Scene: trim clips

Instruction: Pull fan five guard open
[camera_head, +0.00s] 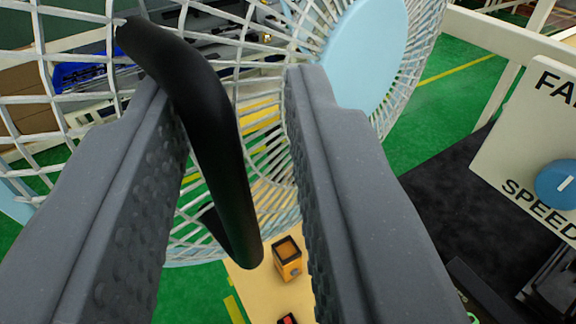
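The fan guard (265,110) is a pale wire cage with a light blue disc (366,55) at its middle. It fills the upper left and middle of the view. A black bar handle (205,110) is fixed to the guard and runs down in front of it. My gripper (225,85) is open, with one grey finger on each side of the handle. The handle crosses in front of the left finger's tip and lies closer to that finger. A gap shows between the handle and the right finger. I cannot tell whether the left finger touches it.
A white panel (520,140) with a blue knob (558,185) and "SPEED" lettering stands at right on a dark surface (430,195). Below the guard, a small orange box (287,259) sits on a tan surface (262,290). Green floor (440,100) shows behind.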

